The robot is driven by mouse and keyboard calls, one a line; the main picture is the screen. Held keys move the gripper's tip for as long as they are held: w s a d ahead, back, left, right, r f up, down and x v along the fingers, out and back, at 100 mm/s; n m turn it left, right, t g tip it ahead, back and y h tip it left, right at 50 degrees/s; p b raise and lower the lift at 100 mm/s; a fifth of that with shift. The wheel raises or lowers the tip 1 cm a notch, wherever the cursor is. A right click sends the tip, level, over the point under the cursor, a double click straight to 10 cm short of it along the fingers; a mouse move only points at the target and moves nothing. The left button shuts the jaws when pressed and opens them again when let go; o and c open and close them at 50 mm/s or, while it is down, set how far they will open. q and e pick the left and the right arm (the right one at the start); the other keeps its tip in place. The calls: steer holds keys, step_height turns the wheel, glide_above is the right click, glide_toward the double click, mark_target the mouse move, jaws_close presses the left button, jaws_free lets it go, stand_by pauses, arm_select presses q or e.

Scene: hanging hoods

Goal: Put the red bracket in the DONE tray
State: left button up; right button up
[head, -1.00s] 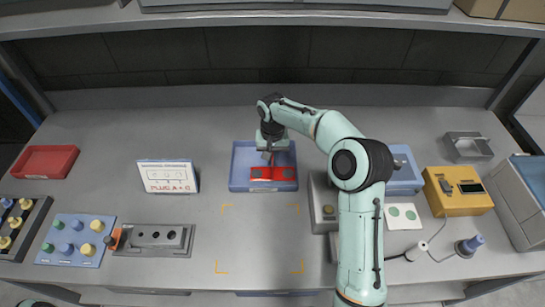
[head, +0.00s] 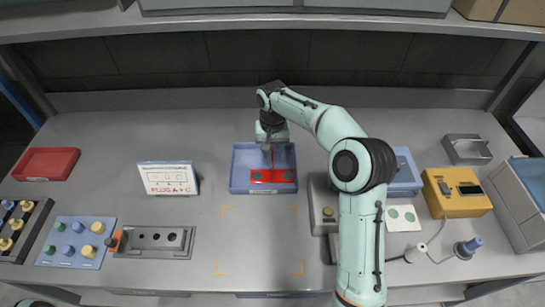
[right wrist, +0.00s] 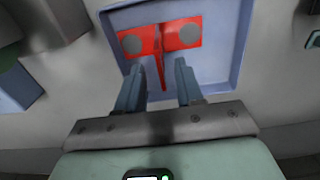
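The red bracket (head: 272,178) lies flat in the blue tray (head: 235,178) at the middle of the bench, near the tray's front wall. It is a red plate with two grey round pads and a thin upright fin. My right gripper (head: 267,148) is above the tray, behind the plate. In the right wrist view its two fingers (right wrist: 158,80) are apart, one on each side of the fin (right wrist: 159,70), with gaps showing. The plate (right wrist: 160,37) also shows there inside the tray (right wrist: 235,40). I cannot read a DONE label on the tray. My left gripper is not in view.
A red tray (head: 48,163) is at the far left. A "PLUG A + C" sign (head: 168,178) stands left of the blue tray. A grey box (head: 323,205) and another blue tray (head: 405,172) are to the right. The orange-cornered area (head: 260,240) in front is clear.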

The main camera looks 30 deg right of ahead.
step_height(320, 180, up, 7)
steer(key=shift+w+r+p, duration=0.1)
steer(key=shift+r+p, duration=0.05)
steer(key=shift+p, duration=0.4)
steer(key=shift+r, duration=0.15)
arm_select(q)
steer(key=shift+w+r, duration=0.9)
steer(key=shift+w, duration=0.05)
